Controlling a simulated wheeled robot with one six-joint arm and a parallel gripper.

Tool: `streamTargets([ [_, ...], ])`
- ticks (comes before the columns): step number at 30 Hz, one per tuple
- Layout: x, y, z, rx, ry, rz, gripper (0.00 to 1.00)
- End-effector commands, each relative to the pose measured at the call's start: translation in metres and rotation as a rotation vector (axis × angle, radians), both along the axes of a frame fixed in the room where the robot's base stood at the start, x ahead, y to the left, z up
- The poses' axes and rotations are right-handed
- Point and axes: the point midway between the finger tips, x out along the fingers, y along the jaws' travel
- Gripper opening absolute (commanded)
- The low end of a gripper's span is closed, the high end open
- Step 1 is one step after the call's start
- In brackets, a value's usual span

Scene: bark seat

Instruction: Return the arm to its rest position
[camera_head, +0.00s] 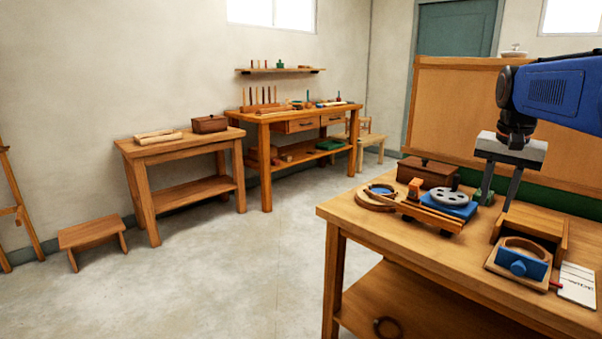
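My gripper (496,202) hangs at the right, pointing down over the near wooden table (350,210). Its two dark fingers are apart, and I see nothing held between them. The fingertips are low, close to the objects on the tabletop; I cannot tell whether they touch anything. My blue arm comes in from the right edge.
Around the gripper on the near table are a brown box (428,172), a grey disc on a blue block (449,198), a wooden tray (535,225), a blue clamp-like piece (522,262) and a white card (577,284). A wooden panel (450,110) stands behind.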

Motion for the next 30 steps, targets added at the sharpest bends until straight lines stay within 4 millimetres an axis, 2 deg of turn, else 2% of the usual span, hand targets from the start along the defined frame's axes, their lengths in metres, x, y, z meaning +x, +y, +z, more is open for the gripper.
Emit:
streamTargets([
  [1,-0.011,0.018,-0.006,-0.005,-0.011,0.045,0.31],
  [6,-0.044,0.067,-0.029,-0.027,-0.044,0.19,0.31],
  [15,-0.11,0.137,-0.084,-0.063,-0.109,0.443,0.31],
  [24,-0.177,0.185,-0.153,-0.099,-0.173,0.681,0.31],
  [30,-0.203,0.199,-0.185,-0.115,-0.201,0.779,0.31],
])
